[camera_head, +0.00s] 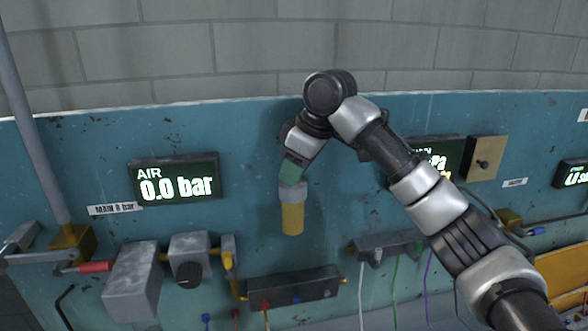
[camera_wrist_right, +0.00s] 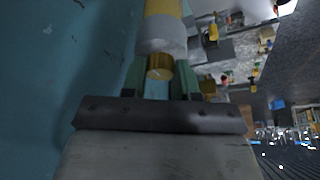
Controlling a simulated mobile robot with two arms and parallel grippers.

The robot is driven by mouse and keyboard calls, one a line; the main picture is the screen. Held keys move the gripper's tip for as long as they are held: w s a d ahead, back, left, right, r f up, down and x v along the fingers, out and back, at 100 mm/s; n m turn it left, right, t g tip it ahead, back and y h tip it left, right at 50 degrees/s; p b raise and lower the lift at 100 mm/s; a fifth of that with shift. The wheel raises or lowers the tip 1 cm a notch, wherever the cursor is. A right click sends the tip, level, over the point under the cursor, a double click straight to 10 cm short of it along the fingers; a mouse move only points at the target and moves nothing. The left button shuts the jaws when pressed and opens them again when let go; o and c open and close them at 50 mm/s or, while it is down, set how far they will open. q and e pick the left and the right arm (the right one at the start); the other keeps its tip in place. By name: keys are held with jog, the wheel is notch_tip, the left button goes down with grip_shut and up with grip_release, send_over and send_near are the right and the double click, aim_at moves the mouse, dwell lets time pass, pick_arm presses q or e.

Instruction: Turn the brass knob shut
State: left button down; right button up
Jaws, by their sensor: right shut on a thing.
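My right gripper (camera_head: 294,170) hangs down in front of the blue-green panel, its greenish fingers pointing downward in the head view. In the right wrist view the gripper (camera_wrist_right: 162,80) has its two fingers on either side of the brass knob (camera_wrist_right: 158,67) and is shut on it. Past the knob is a grey collar (camera_wrist_right: 161,37), then a yellow cylinder (camera_wrist_right: 163,7). The collar (camera_head: 292,193) and yellow cylinder (camera_head: 292,219) show below the fingers in the head view, where the knob is hidden. My left gripper is not in view.
An AIR display (camera_head: 175,179) reads 0.0 bar on the panel (camera_head: 245,135). A grey regulator block with a black dial (camera_head: 188,274), a red-handled brass valve (camera_head: 72,241) and a dark manifold (camera_head: 295,288) sit lower. My right arm covers part of another display.

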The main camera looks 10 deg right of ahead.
jog(key=shift+r, duration=0.15)
dwell(0.4)
jog(key=o, duration=0.9)
jog(key=shift+d, duration=0.1)
jog(key=shift+o, duration=0.2)
jog(key=shift+d+r, duration=0.1)
jog(key=shift+r, duration=0.1)
jog(key=b+v, duration=0.3)
jog(key=v, duration=0.7)
jog(key=shift+d, duration=0.15)
